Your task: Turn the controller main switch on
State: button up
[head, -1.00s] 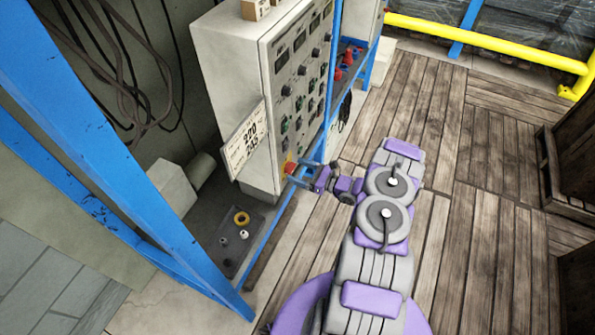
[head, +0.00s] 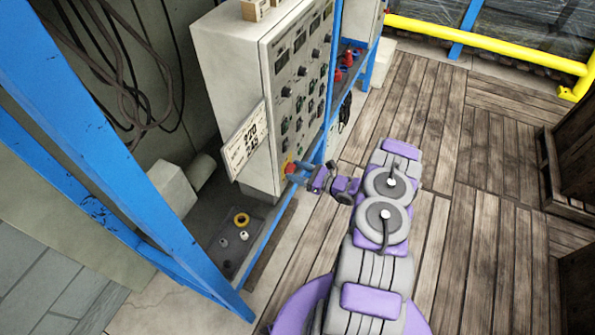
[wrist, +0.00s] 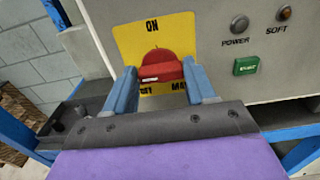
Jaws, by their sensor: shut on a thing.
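The main switch is a red rotary knob (wrist: 160,68) on a yellow plate (wrist: 182,30) on the grey controller cabinet (head: 232,95). The plate reads ON at the top, with OFF and partly hidden MAIN lettering below. In the wrist view my gripper's two blue fingers (wrist: 158,90) stand on either side of the knob and are shut on it. The knob's white mark points to the lower left, toward OFF. In the head view my gripper (head: 297,170) reaches the cabinet's lower front corner, where the red knob shows small.
A green button (wrist: 246,66) and lamps marked POWER (wrist: 239,23) and SOFT (wrist: 285,12) sit right of the switch. A blue post (head: 335,90) stands beside the cabinet. A sign (head: 243,142) hangs at its side. Wooden floor (head: 450,130) lies open to the right.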

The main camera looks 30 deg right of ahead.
jog(key=shift+m, duration=0.3)
jog(key=m+b, duration=0.2)
jog(key=m, duration=0.1)
jog(key=shift+w+d, duration=0.15)
jog(key=m+b, duration=0.2)
jog(key=m, duration=0.3)
jog(key=shift+d+m+b, duration=0.1)
jog(key=shift+m+b, duration=0.25)
jog(key=shift+m, duration=0.05)
jog(key=m+b, duration=0.1)
jog(key=m, duration=0.3)
jog(key=shift+w, duration=0.1)
jog(key=shift+d+f+m, duration=0.1)
jog(key=shift+f+m, duration=0.1)
jog(key=shift+m, duration=2)
jog(key=o, duration=1)
jog(key=shift+f, duration=0.1)
jog(key=shift+o, duration=0.2)
